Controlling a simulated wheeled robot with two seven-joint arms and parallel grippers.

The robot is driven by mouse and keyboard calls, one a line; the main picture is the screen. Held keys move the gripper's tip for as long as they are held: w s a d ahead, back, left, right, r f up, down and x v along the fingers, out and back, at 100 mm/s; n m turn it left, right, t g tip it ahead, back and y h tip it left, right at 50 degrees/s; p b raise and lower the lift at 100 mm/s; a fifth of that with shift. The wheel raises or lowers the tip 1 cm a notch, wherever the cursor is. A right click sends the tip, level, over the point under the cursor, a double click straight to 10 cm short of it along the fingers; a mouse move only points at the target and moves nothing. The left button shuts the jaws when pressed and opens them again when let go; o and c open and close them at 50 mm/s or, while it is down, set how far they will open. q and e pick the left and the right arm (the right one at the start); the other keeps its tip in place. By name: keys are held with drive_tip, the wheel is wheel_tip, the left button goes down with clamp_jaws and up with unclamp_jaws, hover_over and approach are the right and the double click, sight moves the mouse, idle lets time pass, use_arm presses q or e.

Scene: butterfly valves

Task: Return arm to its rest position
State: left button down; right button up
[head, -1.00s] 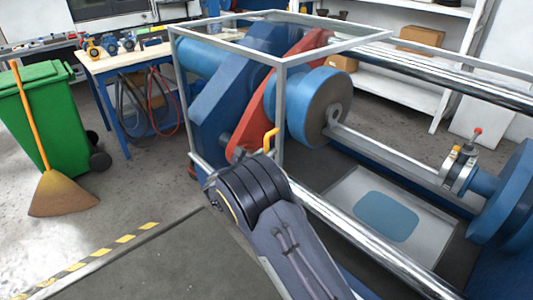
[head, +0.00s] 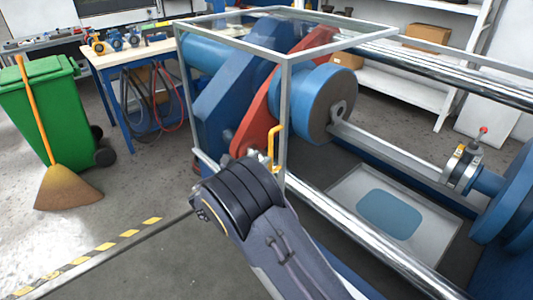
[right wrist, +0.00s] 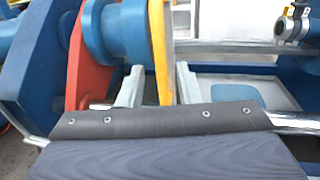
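My right arm (head: 245,195) reaches in from the bottom of the head view. Its dark end is just left of and below a yellow handle (head: 274,148) at the metal guard frame (head: 284,110). My right gripper's tips are hidden in the head view. In the right wrist view, my right gripper (right wrist: 157,88) has two grey fingers standing apart. The yellow handle (right wrist: 160,45) runs upright between them, close to the right finger, with a gap at the left one. I cannot tell whether it touches. My left gripper is not in view.
The blue and red machine (head: 262,112) fills the middle, with long steel rails (head: 345,225) along its front. A green bin (head: 50,110) and a broom (head: 68,188) stand at left. A workbench (head: 118,58) is behind. The floor at lower left is clear.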

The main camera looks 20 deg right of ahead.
drive_tip(key=shift+v, duration=0.85)
drive_tip(key=s+d+f+m+g+y, duration=0.1)
drive_tip(key=s+d+m+g+y, duration=0.35)
drive_tip(key=s+d+m, duration=0.35)
drive_tip(key=s+d+f+m+g+y, duration=0.1)
drive_tip(key=s+d+m+g+y, duration=0.35)
drive_tip(key=s, duration=0.65)
drive_tip(key=s+a+r+m+t+y, duration=0.2)
drive_tip(key=s+a+m+y, duration=0.3)
drive_tip(key=s+m, duration=0.3)
drive_tip(key=s+a+r+m+t+y, duration=0.2)
drive_tip(key=s+a+r+m+y, duration=0.25)
drive_tip(key=s, duration=0.65)
wheel_tip(320, 180, up, 11)
drive_tip(key=m+p, duration=0.1)
drive_tip(key=p, duration=1.2)
drive_tip(key=shift+a+r+t, duration=0.15)
drive_tip(key=shift+a+t, duration=0.05)
drive_tip(key=shift+t, duration=0.1)
